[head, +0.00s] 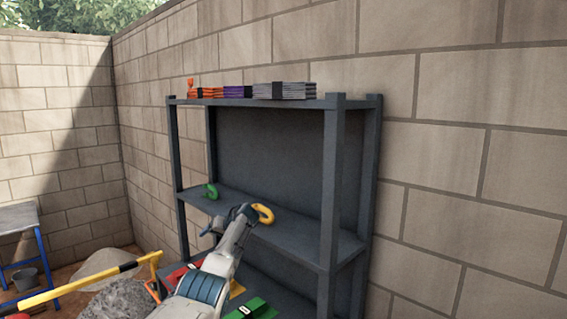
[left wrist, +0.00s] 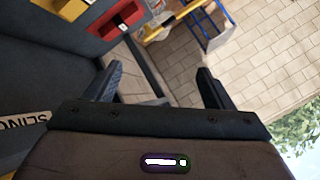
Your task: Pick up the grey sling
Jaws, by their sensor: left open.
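The grey sling (head: 284,91) lies folded in a flat stack at the right of the shelf unit's top board, in the head view. A folded purple sling (head: 237,92) lies just left of it, and an orange sling (head: 207,92) farther left. My left gripper (head: 228,216) is in front of the middle shelf, well below the grey sling and apart from it. In the left wrist view my left gripper (left wrist: 160,82) has its two fingers wide apart with nothing between them. The grey sling does not show there. My right gripper is in neither view.
The dark shelf unit (head: 333,190) stands against a block wall. A yellow hook (head: 263,213) lies on its middle board close to my gripper, and a green hook (head: 211,191) farther left. Red and green cases are below. A yellow-handled tool (head: 80,284) and blue-legged table (head: 22,235) are left.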

